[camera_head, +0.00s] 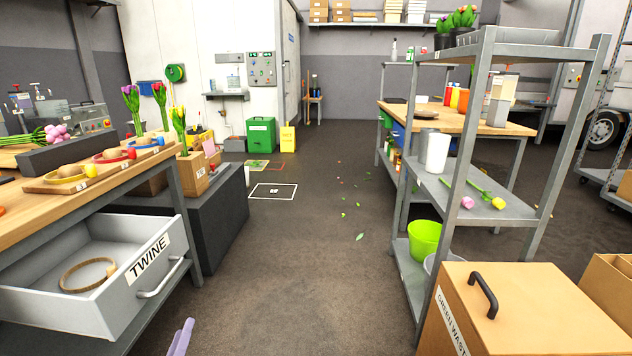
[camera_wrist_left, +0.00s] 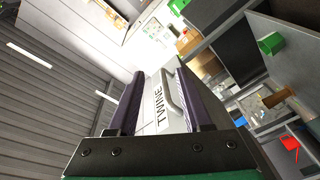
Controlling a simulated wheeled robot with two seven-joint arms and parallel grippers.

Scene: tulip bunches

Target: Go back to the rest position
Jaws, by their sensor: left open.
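The tip of my left gripper (camera_head: 181,338) shows at the bottom edge in the head view, as pale purple fingers. In the left wrist view my left gripper (camera_wrist_left: 160,100) is open, with two dark purple fingers apart and nothing between them. Beyond the fingers is the grey drawer (camera_wrist_left: 150,127) labelled TWINE. In the head view the TWINE drawer (camera_head: 150,298) is pulled out under the wooden bench at left, with a ring of twine (camera_head: 88,275) inside. My gripper is to the right of its handle and apart from it. My right gripper is not in view.
A metal shelf (camera_head: 470,180) with loose tulips stands at right, behind the GREEN WASTE box (camera_head: 520,315). The floor (camera_head: 310,270) between them is clear except for scattered leaves.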

